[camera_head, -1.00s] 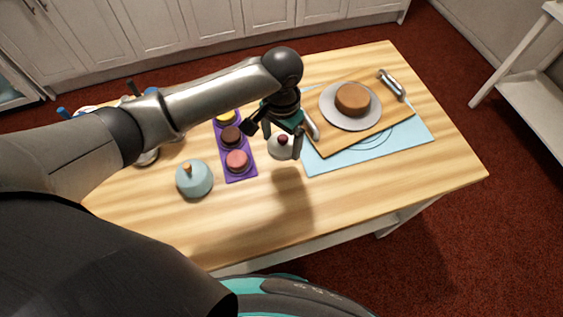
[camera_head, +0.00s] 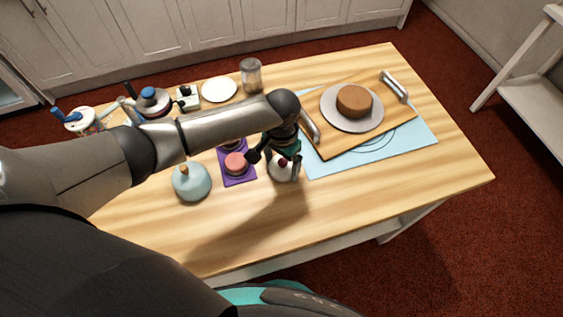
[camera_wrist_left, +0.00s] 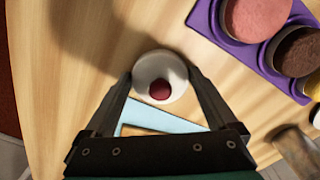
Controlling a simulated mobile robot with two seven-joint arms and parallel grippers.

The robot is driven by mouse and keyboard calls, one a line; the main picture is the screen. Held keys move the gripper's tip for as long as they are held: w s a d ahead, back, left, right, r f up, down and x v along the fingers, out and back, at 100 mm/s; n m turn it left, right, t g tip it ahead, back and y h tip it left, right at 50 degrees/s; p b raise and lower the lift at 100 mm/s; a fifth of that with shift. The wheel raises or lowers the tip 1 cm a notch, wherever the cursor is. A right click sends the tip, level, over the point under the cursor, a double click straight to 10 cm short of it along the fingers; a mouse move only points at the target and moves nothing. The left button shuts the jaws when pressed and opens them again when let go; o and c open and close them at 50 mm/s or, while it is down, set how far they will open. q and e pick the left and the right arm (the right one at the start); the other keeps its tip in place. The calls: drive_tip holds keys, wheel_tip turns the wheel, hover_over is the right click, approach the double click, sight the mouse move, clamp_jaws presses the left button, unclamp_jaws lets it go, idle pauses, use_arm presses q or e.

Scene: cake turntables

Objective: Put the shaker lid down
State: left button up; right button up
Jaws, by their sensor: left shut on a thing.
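My right gripper is not in view.
A purple tray (camera_head: 250,178) with round cakes lies left of the lid, and a pale blue dome (camera_head: 192,184) further left. A blue mat (camera_head: 420,140) with a board and a plated brown cake is at right. A glass jar (camera_head: 251,76) stands behind. The table's front is clear.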

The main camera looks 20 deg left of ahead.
sight(282, 162)
use_arm(q)
drive_tip(key=o, duration=1)
drive_tip(key=shift+f, duration=0.1)
drive_tip(key=shift+c, duration=0.2)
wheel_tip(282, 162, up, 12)
drive_tip(key=p, duration=0.3)
